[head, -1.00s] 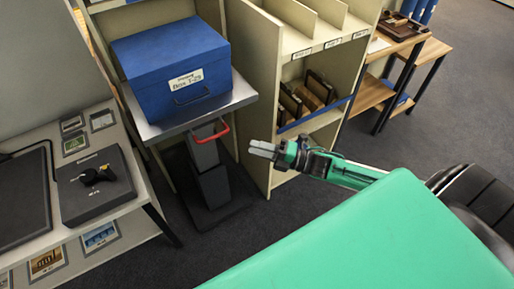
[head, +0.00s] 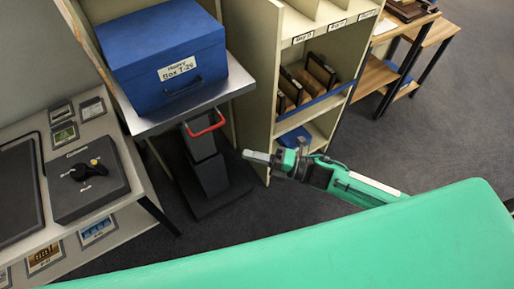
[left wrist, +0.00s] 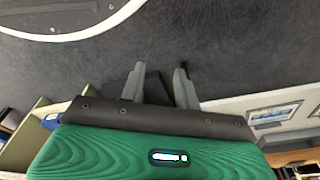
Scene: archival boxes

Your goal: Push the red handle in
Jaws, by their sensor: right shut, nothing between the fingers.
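The red handle (head: 206,124) is a U-shaped bar on the upper part of a dark grey column (head: 209,172), under the metal platform that bears a blue box (head: 165,55). It stands out from the column's front. My right gripper (head: 249,156) is shut and empty, to the right of the handle and lower in the head view, apart from it, with its fingertips pointing left. My left gripper (left wrist: 158,85) shows in the left wrist view with its two fingers apart and nothing seen held. The left gripper is not seen in the head view.
A shelf unit (head: 260,75) stands right of the platform (head: 185,108), close to my right gripper. A low table (head: 130,209) with a black case (head: 88,182) is at left. My large green surface fills the front. Grey floor (head: 410,140) is clear at right.

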